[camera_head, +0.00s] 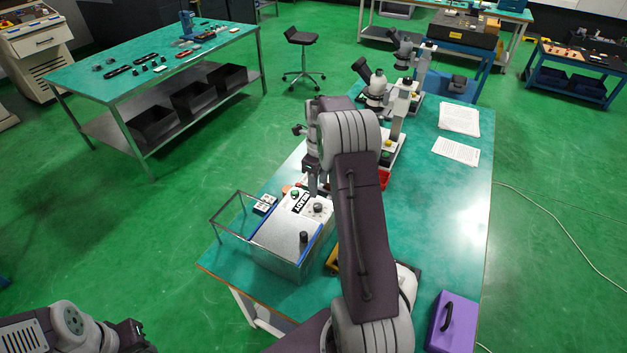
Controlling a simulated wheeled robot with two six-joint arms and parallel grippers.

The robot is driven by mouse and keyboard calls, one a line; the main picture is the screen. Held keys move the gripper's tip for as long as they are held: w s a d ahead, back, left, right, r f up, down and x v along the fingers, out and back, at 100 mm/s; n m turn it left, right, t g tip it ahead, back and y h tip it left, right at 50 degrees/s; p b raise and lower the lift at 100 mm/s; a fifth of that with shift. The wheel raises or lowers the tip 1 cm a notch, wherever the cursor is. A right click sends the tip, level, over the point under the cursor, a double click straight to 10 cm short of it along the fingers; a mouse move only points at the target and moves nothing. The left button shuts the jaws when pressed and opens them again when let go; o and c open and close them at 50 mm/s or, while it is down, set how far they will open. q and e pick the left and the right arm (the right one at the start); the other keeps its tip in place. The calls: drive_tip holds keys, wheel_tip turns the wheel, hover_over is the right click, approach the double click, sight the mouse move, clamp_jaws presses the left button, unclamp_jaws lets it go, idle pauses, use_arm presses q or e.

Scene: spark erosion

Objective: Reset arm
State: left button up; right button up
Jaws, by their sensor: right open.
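My right arm reaches up from the bottom over the middle table (460,230). Its gripper (312,186) points down just behind a white and grey box device (290,235) with knobs, a label and a metal side frame. The gripper is open, and I see nothing held in it. The arm hides part of the tabletop. My left gripper (135,335) is low at the left, beyond the table's near left edge. It is dark and partly cut off, so its jaws are unclear.
Microscopes (376,90) stand at the table's far end, with paper sheets (459,119) to their right. A purple case (452,322) sits at the near right corner. A stool (302,55) and a side table (150,65) stand beyond open green floor.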

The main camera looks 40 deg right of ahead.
drive_tip(key=s+a+r+n+t, duration=0.1)
drive_tip(key=s+a+r+n, duration=0.15)
drive_tip(key=a, duration=0.55)
drive_tip(key=s+a+r+n, duration=0.1)
drive_tip(key=a+r+n, duration=0.3)
drive_tip(key=a, duration=0.4)
drive_tip(key=s+a+f+n, duration=0.2)
drive_tip(key=s+n, duration=0.5)
drive_tip(key=n, duration=0.5)
drive_tip(key=s+a+f+n, duration=0.3)
drive_tip(key=s+n, duration=0.4)
drive_tip(key=n, duration=0.5)
drive_tip(key=shift+s+f, duration=0.35)
drive_tip(key=shift+f, duration=0.4)
